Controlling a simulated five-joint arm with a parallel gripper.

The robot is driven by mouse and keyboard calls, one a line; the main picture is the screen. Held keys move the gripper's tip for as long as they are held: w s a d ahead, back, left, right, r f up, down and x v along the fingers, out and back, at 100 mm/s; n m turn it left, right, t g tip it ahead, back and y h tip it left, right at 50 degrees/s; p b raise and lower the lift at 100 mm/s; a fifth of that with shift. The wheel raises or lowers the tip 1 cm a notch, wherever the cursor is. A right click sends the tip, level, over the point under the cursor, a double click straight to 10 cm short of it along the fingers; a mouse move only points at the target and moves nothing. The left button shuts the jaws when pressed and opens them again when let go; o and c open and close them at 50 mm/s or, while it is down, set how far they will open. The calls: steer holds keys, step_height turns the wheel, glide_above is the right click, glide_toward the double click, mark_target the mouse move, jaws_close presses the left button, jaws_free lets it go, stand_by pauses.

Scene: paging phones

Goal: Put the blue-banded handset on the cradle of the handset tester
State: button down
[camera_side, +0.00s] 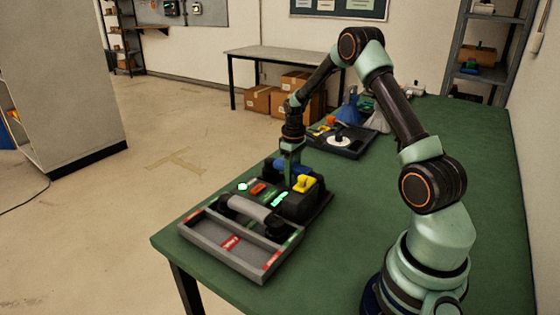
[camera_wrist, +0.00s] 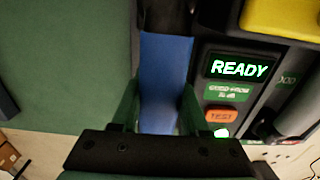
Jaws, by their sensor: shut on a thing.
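My gripper (camera_side: 291,160) is shut on the blue-banded handset, at its blue band (camera_wrist: 165,75); the band (camera_side: 285,166) also shows at the back of the tester in the side view. The handset's dark end runs up out of the wrist view. The handset tester (camera_side: 308,205) is a black unit with a yellow part (camera_side: 304,183), an orange TEST button (camera_wrist: 222,116) and a lit display (camera_wrist: 239,67) reading READY. The handset lies alongside the display panel. The cradle is not clearly seen, and I cannot tell whether the handset rests on it.
A grey divided tray (camera_side: 213,254) with red and green labels stands in front of the tester. A grey-banded handset (camera_side: 250,208) with black ends lies at the tray. A dark tray (camera_side: 352,152) with small items is farther back. The green table (camera_side: 370,215) is bare to the right.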

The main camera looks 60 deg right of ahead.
steer(key=shift+c, duration=2.1)
jaws_free()
steer(key=shift+f, duration=0.1)
